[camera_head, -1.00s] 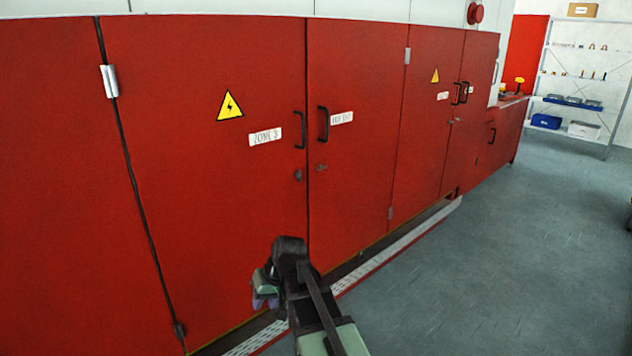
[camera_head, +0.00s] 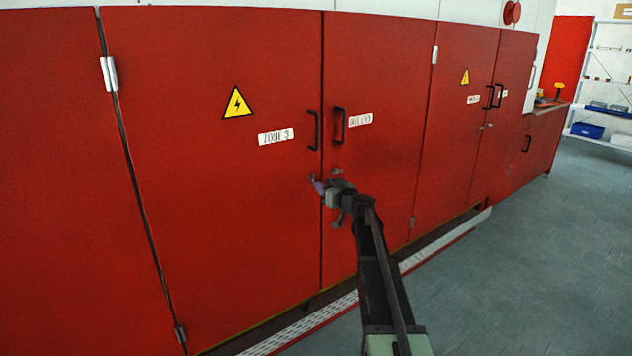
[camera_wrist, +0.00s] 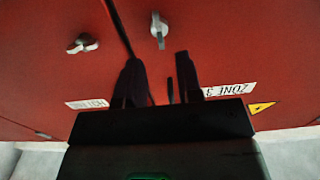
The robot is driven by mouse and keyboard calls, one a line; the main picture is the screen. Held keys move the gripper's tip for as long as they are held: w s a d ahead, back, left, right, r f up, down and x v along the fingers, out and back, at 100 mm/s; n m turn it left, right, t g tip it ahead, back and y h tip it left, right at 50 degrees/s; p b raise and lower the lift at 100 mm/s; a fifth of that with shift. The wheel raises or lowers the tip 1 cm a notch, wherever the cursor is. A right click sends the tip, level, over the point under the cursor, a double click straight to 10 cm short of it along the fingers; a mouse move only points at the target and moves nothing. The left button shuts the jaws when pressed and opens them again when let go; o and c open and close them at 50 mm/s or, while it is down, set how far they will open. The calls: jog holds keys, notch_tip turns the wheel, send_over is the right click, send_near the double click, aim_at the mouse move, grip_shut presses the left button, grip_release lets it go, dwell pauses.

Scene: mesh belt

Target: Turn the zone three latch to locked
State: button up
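The zone three latch (camera_head: 311,177) is a small turn handle on the red door, below the black pull handle and the "ZONE 3" label (camera_head: 276,137). In the wrist view, which is upside down, the latch (camera_wrist: 158,30) is pale metal, its lever roughly in line with my fingers. My gripper (camera_head: 319,187) is just in front of the door beside the latch. In the wrist view my gripper (camera_wrist: 158,62) has its two dark fingers apart, with the latch ahead between their tips. It looks empty and not touching the latch.
A second latch (camera_wrist: 82,43) is on the neighbouring door across the seam, its lever set more crosswise. Black pull handles (camera_head: 339,126) stick out above the latches. A pale grating strip (camera_head: 315,322) runs along the cabinet foot. Open grey floor (camera_head: 520,290) lies at right.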

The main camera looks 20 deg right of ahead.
aim_at(312, 178)
jog(key=w, duration=0.3)
jog(key=w+a, duration=0.1)
jog(key=w, duration=0.1)
jog(key=shift+w, duration=0.35)
grip_shut()
jog(key=shift+m, duration=0.4)
jog(key=m, duration=0.8)
jog(key=shift+d+f, duration=0.1)
jog(key=shift+d, duration=0.05)
jog(key=m, duration=0.9)
jog(key=shift+f, duration=0.15)
